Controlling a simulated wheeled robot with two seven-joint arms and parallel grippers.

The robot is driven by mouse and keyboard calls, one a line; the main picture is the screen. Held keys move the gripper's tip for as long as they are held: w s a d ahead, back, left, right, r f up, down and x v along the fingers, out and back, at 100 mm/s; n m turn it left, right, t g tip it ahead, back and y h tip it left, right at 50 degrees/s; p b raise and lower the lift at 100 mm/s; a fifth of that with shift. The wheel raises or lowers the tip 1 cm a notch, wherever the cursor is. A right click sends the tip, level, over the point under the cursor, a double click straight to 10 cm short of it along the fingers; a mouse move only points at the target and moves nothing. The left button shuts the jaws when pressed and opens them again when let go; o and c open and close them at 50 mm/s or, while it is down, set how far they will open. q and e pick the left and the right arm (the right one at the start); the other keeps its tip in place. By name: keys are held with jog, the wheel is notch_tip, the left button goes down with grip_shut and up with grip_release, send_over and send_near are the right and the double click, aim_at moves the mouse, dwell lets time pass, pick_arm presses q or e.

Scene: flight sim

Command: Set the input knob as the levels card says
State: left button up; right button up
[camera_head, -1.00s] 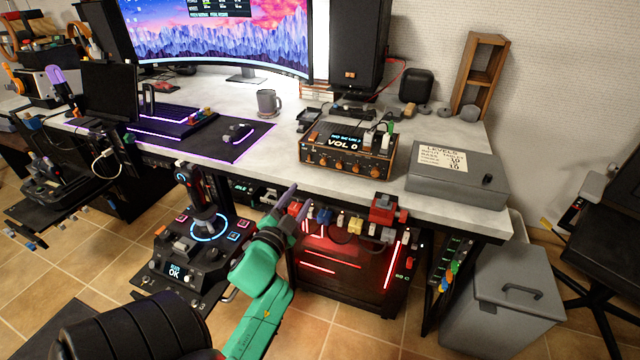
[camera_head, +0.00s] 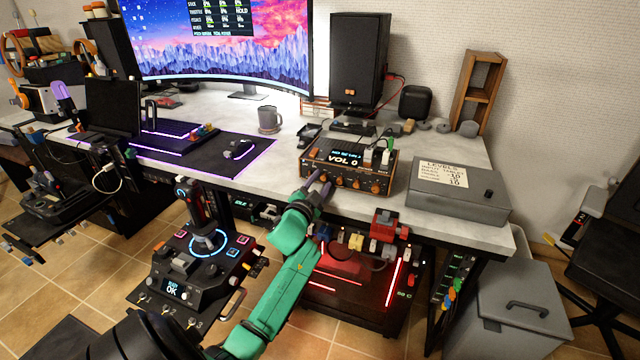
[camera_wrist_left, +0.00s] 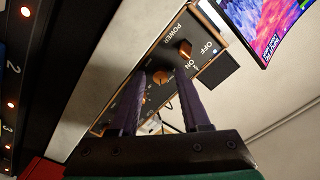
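The audio box (camera_head: 391,174) stands at the desk's front edge, with a row of orange knobs (camera_head: 357,184) and a display (camera_head: 345,158) reading "VOL 0". The levels card (camera_head: 444,175) lies on a grey case to its right; its heading "LEVELS" is legible, its smaller lines are hard to read. My left gripper (camera_head: 319,187) is open in front of the box's left end. In the left wrist view its two fingers (camera_wrist_left: 160,90) are apart, with an orange knob (camera_wrist_left: 161,77) seen between their tips; contact cannot be told. My right gripper is not in view.
An orange power switch (camera_wrist_left: 184,48) is beside the knob in the wrist view. The grey case (camera_head: 470,203) stands right of the box. A red clamp-like block (camera_head: 384,223) sits at the desk edge below. A mug (camera_head: 269,120) and black mat (camera_head: 235,160) lie left.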

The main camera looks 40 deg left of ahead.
pick_arm(q)
grip_shut()
jog(key=n+p, duration=0.3)
jog(key=n, duration=0.1)
jog(key=shift+r, duration=0.1)
jog(key=n+p, duration=0.2)
jog(key=n, duration=0.1)
jog(key=shift+f+n+p, duration=0.2)
jog(key=shift+n+p, duration=0.2)
jog(key=shift+n, duration=0.5)
jog(key=shift+o, duration=1.5)
grip_release()
